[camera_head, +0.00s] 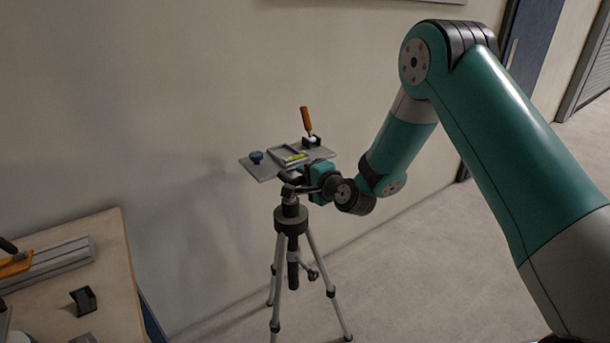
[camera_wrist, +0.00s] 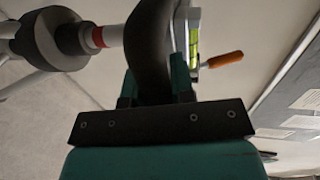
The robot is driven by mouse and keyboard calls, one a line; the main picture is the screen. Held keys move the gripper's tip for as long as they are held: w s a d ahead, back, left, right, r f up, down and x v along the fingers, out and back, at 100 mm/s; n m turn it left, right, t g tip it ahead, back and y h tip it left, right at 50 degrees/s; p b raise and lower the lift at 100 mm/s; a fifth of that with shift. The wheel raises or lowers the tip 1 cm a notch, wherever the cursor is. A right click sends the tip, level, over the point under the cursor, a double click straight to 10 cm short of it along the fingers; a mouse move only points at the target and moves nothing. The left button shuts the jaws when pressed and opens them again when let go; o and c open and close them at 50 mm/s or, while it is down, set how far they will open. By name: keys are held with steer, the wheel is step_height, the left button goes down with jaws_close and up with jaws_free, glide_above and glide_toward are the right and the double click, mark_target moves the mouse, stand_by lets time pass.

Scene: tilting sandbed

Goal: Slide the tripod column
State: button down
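The tripod (camera_head: 290,222) stands upright on the floor, with silver legs and a black collar. Its column top carries a tilted grey plate (camera_head: 262,172) with a yellow-green level vial (camera_head: 297,157), a blue knob (camera_head: 256,157) and an orange-handled clamp (camera_head: 306,122). My gripper (camera_head: 313,190) is at the tripod head, just under the plate. In the wrist view, its teal fingers (camera_wrist: 155,88) sit on both sides of a black curved handle (camera_wrist: 148,45), with no gap showing. The finger pads are hidden. The column (camera_wrist: 72,38) with a red ring lies to the left there.
A wooden table (camera_head: 110,265) at the left holds a grey rail (camera_head: 60,262), an orange-handled tool (camera_head: 15,266) and a small black block (camera_head: 83,300). A bare wall (camera_head: 180,90) rises behind the tripod. The floor (camera_head: 420,270) to its right is clear.

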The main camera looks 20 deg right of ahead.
step_height(320, 180, down, 9)
steer(key=b, duration=0.7)
steer(key=shift+r, duration=0.15)
steer(key=c, duration=1)
jaws_free()
steer(key=shift+r, duration=0.1)
steer(key=shift+s, duration=0.1)
